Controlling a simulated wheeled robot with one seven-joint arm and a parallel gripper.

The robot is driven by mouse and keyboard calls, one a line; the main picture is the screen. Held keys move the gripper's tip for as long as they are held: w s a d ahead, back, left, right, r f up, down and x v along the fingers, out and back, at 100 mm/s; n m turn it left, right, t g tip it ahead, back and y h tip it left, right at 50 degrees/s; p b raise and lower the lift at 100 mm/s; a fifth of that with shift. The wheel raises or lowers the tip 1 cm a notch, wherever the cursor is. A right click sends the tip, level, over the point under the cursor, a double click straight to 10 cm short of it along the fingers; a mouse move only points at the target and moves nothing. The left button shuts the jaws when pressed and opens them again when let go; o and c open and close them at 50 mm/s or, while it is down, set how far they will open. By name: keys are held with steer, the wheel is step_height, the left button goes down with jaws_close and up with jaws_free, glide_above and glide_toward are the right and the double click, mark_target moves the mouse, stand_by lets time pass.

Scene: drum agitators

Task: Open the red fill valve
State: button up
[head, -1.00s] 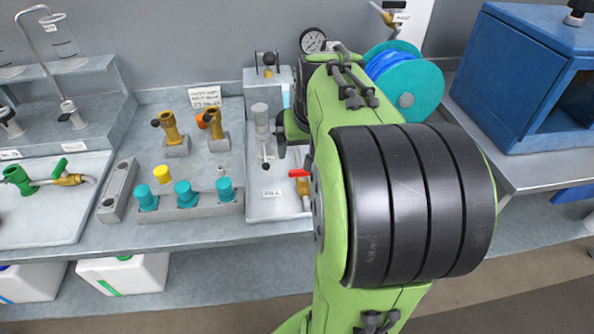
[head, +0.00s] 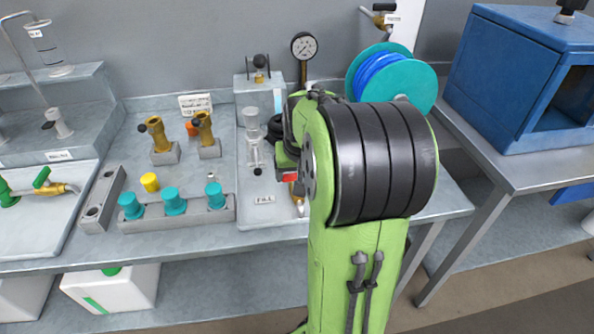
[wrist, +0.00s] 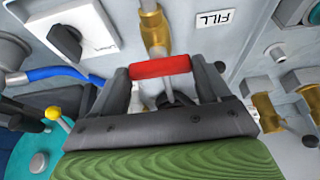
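The red fill valve handle (wrist: 162,68) lies crosswise on a brass valve body (wrist: 153,28), beside an upside-down FILL label (wrist: 215,19) in the wrist view. My gripper (wrist: 163,82) has its dark fingers wide apart, one near each end of the red handle. Whether either finger touches it is unclear. In the head view, a bit of the red handle (head: 289,176) shows just left of my arm, above a brass outlet. My arm hides most of the gripper and valve there.
A clear cylinder stand (head: 252,140) is close left of the valve. A pressure gauge (head: 304,46) and a blue hose reel (head: 392,78) stand behind. Teal-capped fittings (head: 173,201) are further left. In the wrist view, a black knob (wrist: 66,40) and brass valves (wrist: 265,108) flank my gripper.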

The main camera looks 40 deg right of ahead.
steer(key=c, duration=0.4)
steer(key=shift+c, duration=0.2)
steer(key=shift+n, duration=0.3)
steer(key=n+y+p, duration=0.1)
steer(key=n, duration=0.1)
steer(key=shift+d+n+t, duration=0.1)
steer(key=shift+n+t, duration=0.2)
steer(key=n+y+p, duration=0.1)
steer(key=n+y, duration=0.1)
steer(key=n, duration=0.2)
steer(key=shift+d+n, duration=0.15)
steer(key=shift+n, duration=0.15)
steer(key=n+y+p, duration=0.1)
steer(key=n, duration=0.1)
steer(key=n+y+p, duration=0.1)
steer(key=n, duration=0.2)
steer(key=shift+d, duration=0.15)
steer(key=shift+w+n+g+y+p, duration=0.1)
steer(key=shift+n+g+y+p, duration=0.25)
steer(key=shift+n, duration=0.9)
steer(key=shift+n+g+y+p, duration=0.25)
steer(key=shift+n+g+p, duration=0.2)
steer(key=shift+n, duration=0.8)
